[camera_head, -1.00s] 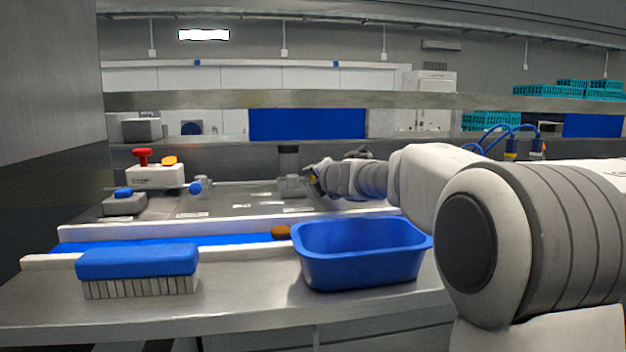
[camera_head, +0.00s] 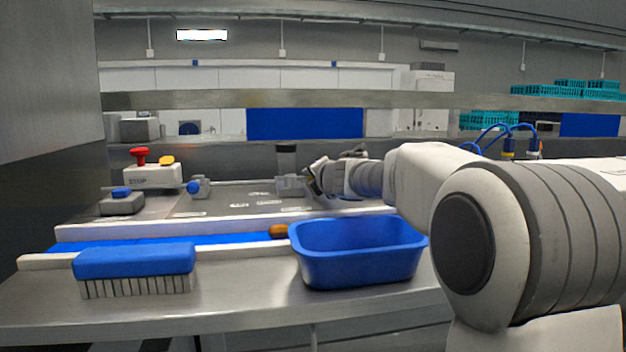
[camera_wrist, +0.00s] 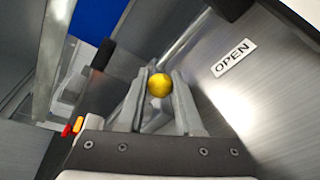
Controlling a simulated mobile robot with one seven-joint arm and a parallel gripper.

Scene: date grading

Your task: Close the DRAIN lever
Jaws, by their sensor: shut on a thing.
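A lever with a yellow ball knob (camera_wrist: 160,85) shows in the wrist view. Its grey rod (camera_wrist: 182,45) runs from the knob toward the upper right. My gripper (camera_wrist: 158,88) is shut on the knob, with one grey finger on each side. An "OPEN" label (camera_wrist: 234,58) is on the steel surface right of the rod. In the head view, my gripper (camera_head: 313,180) is right beside a grey fitting (camera_head: 290,184) on the back of the bench; the knob is hidden there. I cannot read a DRAIN label.
A blue-knobbed lever (camera_head: 196,187) and a STOP box (camera_head: 152,177) with a red button stand to the left. A blue bin (camera_head: 358,272) and a blue brush (camera_head: 135,258) are on the front bench (camera_head: 240,310). A brown date (camera_head: 279,231) lies on the blue belt.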

